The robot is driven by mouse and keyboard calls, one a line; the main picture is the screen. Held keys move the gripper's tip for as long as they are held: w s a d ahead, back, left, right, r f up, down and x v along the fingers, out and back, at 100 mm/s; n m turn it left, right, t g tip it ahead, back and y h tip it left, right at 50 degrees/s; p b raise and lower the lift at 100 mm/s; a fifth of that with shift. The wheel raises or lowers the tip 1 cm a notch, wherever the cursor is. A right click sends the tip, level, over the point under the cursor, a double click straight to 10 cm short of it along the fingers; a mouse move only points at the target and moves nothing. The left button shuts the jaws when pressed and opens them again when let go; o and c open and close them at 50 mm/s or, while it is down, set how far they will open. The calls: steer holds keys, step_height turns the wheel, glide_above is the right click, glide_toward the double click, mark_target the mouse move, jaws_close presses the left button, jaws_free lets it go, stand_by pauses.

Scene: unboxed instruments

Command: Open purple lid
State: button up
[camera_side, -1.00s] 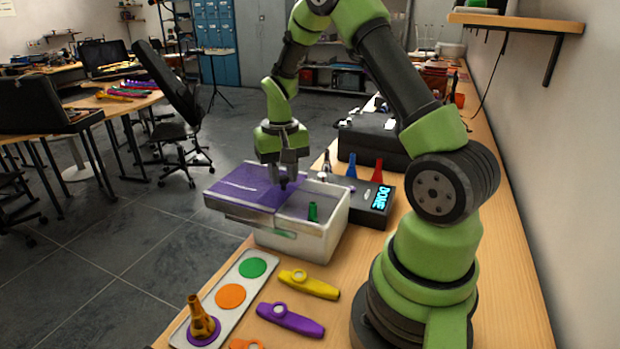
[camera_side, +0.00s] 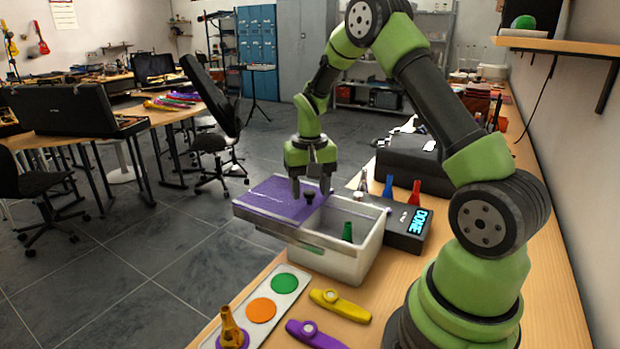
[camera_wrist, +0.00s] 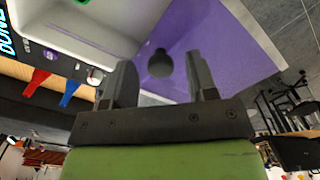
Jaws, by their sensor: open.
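The purple lid (camera_side: 275,200) lies slid to the left on the white box (camera_side: 350,265), overhanging its left side. The right part of the box is uncovered, with a green bell-shaped piece (camera_side: 347,231) inside. The lid's dark round knob (camera_side: 309,197) is near its right edge. My gripper (camera_side: 311,190) is open, its fingers spread on either side of and just above the knob. In the wrist view the purple lid (camera_wrist: 215,45) and the knob (camera_wrist: 160,64) show between the separated fingers (camera_wrist: 163,82); I see no finger touching the knob.
A tray (camera_side: 292,298) with coloured discs stands in front, a golden piece (camera_side: 230,328) upon it. Yellow (camera_side: 340,304) and purple (camera_side: 313,335) kazoos lie beside it. Behind the box are a dark device reading DONE (camera_side: 408,228), blue (camera_side: 388,186) and red (camera_side: 415,193) pieces, and a black case (camera_side: 415,157).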

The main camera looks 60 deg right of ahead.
step_height(320, 180, up, 10)
steer(key=shift+f, duration=0.15)
stand_by(0.5)
steer(key=s+a+r+n+t, duration=0.35)
steer(key=s+a+r, duration=0.45)
steer(key=a, duration=0.4)
steer(key=s+a+r+n+t+y, duration=0.1)
steer(key=s+a+t+y, duration=0.1)
steer(key=s+a, duration=0.4)
steer(key=s+t, duration=0.1)
steer(key=s, duration=0.1)
steer(key=shift+s+r+t, duration=0.15)
steer(key=shift+s+t, duration=0.2)
